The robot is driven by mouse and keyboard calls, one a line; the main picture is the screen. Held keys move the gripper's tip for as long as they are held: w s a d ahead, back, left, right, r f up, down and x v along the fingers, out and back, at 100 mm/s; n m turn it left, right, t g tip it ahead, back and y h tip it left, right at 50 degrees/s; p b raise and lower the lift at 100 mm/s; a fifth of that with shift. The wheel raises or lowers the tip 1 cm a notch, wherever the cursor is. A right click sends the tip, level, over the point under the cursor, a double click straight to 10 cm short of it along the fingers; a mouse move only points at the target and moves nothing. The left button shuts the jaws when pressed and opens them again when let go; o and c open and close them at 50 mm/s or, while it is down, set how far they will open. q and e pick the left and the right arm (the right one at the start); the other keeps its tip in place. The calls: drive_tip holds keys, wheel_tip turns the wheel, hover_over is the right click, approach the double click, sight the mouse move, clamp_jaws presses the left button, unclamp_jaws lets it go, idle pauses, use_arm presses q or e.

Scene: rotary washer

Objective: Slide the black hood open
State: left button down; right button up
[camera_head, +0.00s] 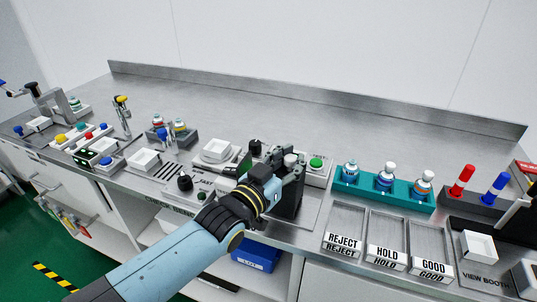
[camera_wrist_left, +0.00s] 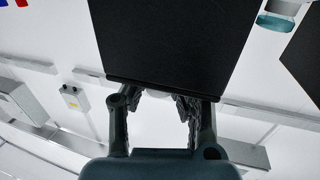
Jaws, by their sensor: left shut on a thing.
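The black hood (camera_head: 289,204) stands on the steel counter in the middle of the head view, partly hidden by my left arm and gripper. My left gripper (camera_head: 291,163) is at the hood's top and shut on it. In the left wrist view the hood is a large dark panel (camera_wrist_left: 165,38), with its edge at the fingertips of the left gripper (camera_wrist_left: 156,105). The fingers stand apart at its edge; the exact contact is hard to see. My right gripper is not in view.
A green button (camera_head: 316,163) sits right beside the hood. A teal rack (camera_head: 409,202) with several small bottles stands to the right, behind the REJECT, HOLD and GOOD trays (camera_head: 387,228). The rear counter is clear.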

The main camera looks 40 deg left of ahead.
use_arm(q)
drive_tip(key=d, duration=0.3)
drive_tip(key=w+d, duration=0.1)
drive_tip(key=shift+d+f, duration=0.15)
drive_tip(key=shift+f, duration=0.1)
drive_tip(key=c, duration=1.7)
unclamp_jaws()
drive_tip(key=shift+s, duration=0.1)
drive_tip(key=o, duration=0.6)
drive_tip(key=shift+s+d+r, duration=0.2)
drive_tip(key=shift+d, duration=0.05)
drive_tip(key=shift+o, duration=0.2)
drive_tip(key=shift+w+a, duration=0.1)
drive_tip(key=shift+w, duration=0.05)
drive_tip(key=s, duration=1.2)
drive_tip(key=shift+a, duration=0.15)
drive_tip(key=shift+f, duration=0.15)
